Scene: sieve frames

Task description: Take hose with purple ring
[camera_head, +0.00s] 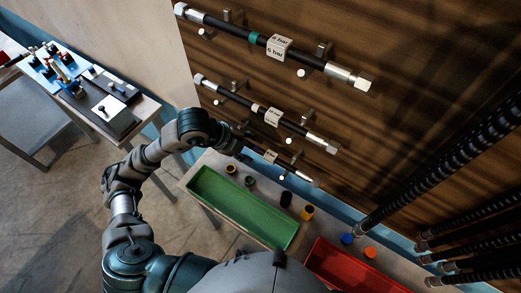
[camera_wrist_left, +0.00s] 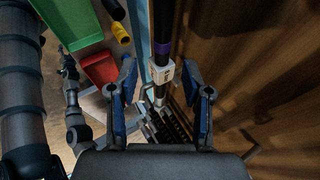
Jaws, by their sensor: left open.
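The hose with the purple ring (camera_wrist_left: 163,48) runs lengthwise through the left wrist view, dark with a white label (camera_wrist_left: 163,75). It appears between the spread fingers of my left gripper (camera_wrist_left: 159,75), which is open and holds nothing. How far the hose is from the fingers is hard to tell. In the head view my left gripper (camera_head: 238,143) is at the lowest wall hose (camera_head: 285,165) and covers its left part, so its ring is hidden there. A small dark arm end (camera_wrist_left: 68,66) at left in the wrist view may be my right gripper; its jaws are unclear.
Above hang a hose with a cream ring (camera_head: 255,107) and one with a green ring (camera_head: 254,38), on metal pegs. Below stand a green bin (camera_head: 240,212), a red bin (camera_head: 345,270) and several small caps. Thick ribbed hoses (camera_head: 440,180) hang at right.

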